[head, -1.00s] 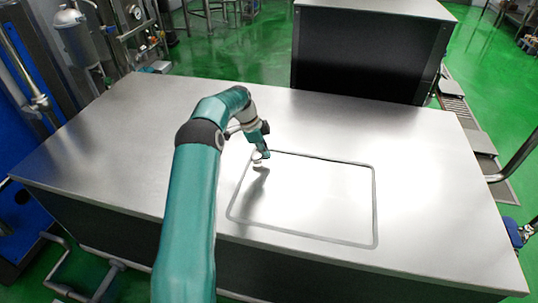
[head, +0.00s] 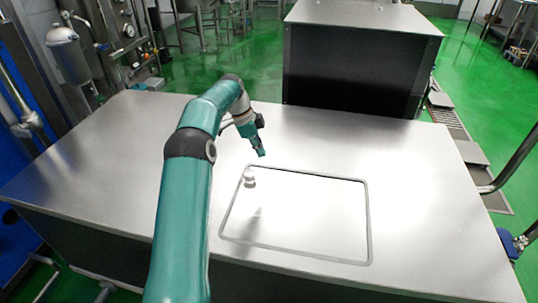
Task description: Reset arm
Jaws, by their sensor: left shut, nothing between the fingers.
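My left gripper (head: 261,151) is in the head view above the steel table (head: 110,150), near the far-left corner of a grey rectangular outline (head: 369,215) on its top. It is shut and empty. A small pale, short cylindrical object (head: 249,179) stands just inside that corner of the outline. The gripper is above and beyond it, apart from it. My right gripper is not in the view.
A dark cabinet with a steel top (head: 352,65) stands behind the table. Tanks and pipework with a gauge (head: 129,31) are at the back left. Green floor surrounds the table.

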